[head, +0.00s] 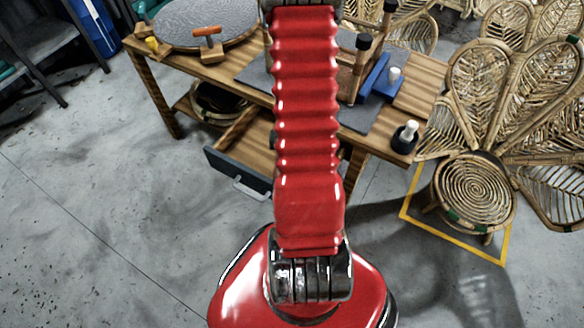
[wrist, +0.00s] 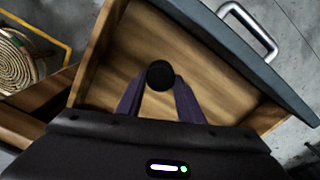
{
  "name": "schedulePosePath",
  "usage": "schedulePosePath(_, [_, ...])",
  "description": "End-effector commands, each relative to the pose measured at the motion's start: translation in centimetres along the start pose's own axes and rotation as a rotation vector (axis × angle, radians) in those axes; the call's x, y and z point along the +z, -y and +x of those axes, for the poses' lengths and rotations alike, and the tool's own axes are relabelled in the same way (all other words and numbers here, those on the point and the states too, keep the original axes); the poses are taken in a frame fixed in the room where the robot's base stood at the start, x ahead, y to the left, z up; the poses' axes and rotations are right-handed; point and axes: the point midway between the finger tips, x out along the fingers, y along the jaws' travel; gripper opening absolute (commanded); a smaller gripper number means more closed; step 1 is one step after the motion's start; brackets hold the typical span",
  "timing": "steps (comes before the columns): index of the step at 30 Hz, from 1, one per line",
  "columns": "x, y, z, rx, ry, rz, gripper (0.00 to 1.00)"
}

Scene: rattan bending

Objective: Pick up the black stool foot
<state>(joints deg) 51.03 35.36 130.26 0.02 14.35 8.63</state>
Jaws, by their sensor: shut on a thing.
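The black stool foot (wrist: 160,75) shows in the wrist view as a small round dark piece between my fingertips. My gripper (wrist: 160,84) has two dark purple fingers and is shut on the foot. Both are over the open wooden drawer (wrist: 115,62); I cannot tell whether the foot touches the drawer floor. The open drawer also shows in the head view (head: 238,180), below the workbench top. There my red arm hides the gripper and the foot.
The wooden workbench (head: 170,72) carries a round board (head: 205,22), a blue tool (head: 374,80) and a black-based piece with a white handle (head: 404,138). Rattan peacock chairs (head: 475,190) stand at the right. A grey drawer front with a metal handle (wrist: 250,28) borders the drawer.

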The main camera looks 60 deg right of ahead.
Motion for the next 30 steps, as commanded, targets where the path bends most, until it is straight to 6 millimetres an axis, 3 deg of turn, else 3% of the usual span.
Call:
schedulePosePath(6, [-0.1,0.0,-2.9,0.0,-0.003,0.0,0.13])
schedulePosePath(11, [-0.1,0.0,-4.1,0.0,-0.002,0.0,0.13])
schedulePosePath(30, [0.0,0.0,-4.5,0.0,0.001,0.001,0.13])
